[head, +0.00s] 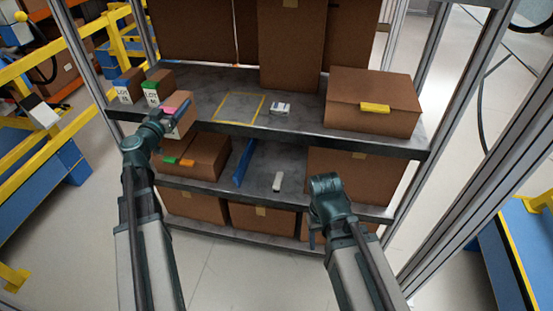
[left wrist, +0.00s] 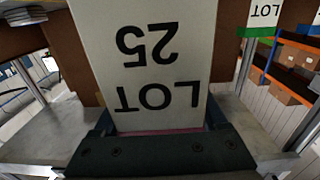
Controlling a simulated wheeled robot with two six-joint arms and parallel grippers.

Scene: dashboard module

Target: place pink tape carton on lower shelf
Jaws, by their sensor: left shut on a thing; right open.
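The pink tape carton (head: 181,117) is a small brown box with pink tape on top and a pale label. My left gripper (head: 168,114) is shut on it at the front edge of the upper shelf, at the left. In the left wrist view the carton's label (left wrist: 155,55) reads LOT 25 upside down, with a pink strip below it by the jaws. Whether the carton touches the shelf cannot be told. The lower shelf (head: 262,180) is the grey board below. My right gripper (head: 318,232) is open and empty in front of the lower shelf, at the right.
A blue-tape carton (head: 127,86) and a green-tape carton (head: 157,84) stand on the upper shelf (head: 210,90), beside a yellow-outlined square (head: 240,107). On the lower shelf, a blue divider (head: 243,162) separates brown cartons (head: 205,156) from a bare stretch with a small white object (head: 277,181).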

